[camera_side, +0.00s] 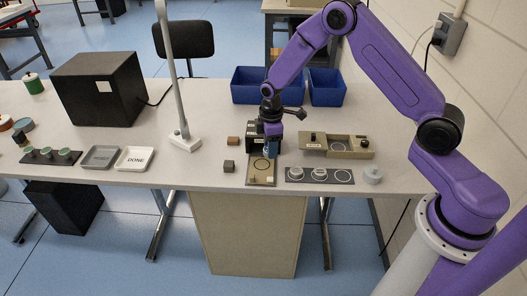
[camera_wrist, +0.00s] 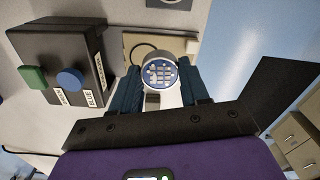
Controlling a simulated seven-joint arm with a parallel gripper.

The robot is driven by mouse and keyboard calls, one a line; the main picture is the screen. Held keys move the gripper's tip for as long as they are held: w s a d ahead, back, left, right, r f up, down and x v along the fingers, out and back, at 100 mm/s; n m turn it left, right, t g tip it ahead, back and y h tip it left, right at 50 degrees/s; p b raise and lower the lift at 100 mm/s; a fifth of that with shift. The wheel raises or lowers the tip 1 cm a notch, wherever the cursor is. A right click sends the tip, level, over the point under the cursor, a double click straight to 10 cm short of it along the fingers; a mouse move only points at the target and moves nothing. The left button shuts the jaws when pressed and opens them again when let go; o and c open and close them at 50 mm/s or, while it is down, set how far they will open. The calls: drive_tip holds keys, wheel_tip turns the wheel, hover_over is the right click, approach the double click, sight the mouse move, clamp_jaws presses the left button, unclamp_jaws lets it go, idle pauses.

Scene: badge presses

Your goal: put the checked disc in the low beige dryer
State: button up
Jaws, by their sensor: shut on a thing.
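My gripper (camera_side: 271,147) is shut on the checked disc (camera_wrist: 161,73), a small round piece with a blue and white checked face. In the wrist view it sits between the two blue fingers of my gripper (camera_wrist: 161,84). In the side view the fingers hide the disc. My gripper is just in front of a black box and over the back part of a beige plate (camera_side: 262,180). The low beige dryer (camera_side: 310,151) appears to be the flat box to the right of my gripper, with a ringed recess and knobs on top.
A dark rack (camera_side: 306,178) with two pale discs and an empty ring lies at front right, beside a grey round piece (camera_side: 372,175). The black box (camera_wrist: 88,55) carries green and blue buttons. Blue bins (camera_side: 328,88) stand behind. A lamp post (camera_side: 179,95) rises on the left.

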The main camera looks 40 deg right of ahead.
drive_tip(key=s+r, duration=0.6)
drive_tip(key=s, duration=0.4)
drive_tip(key=s+d, duration=0.5)
drive_tip(key=d, duration=0.5)
drive_tip(key=s+d, duration=0.5)
drive_tip(key=d, duration=0.5)
hover_over(338, 148)
drive_tip(key=shift+m, duration=0.4)
drive_tip(key=f, duration=0.9)
drive_tip(key=shift+s+f, duration=0.3)
drive_tip(key=shift+f, duration=0.05)
drive_tip(key=shift+w+f, duration=0.1)
drive_tip(key=shift+f, duration=0.05)
drive_tip(key=shift+w+d+f, duration=0.1)
drive_tip(key=shift+w+f, duration=0.1)
drive_tip(key=shift+f, duration=1.55)
drive_tip(key=shift+f, duration=0.15)
drive_tip(key=o, duration=0.9)
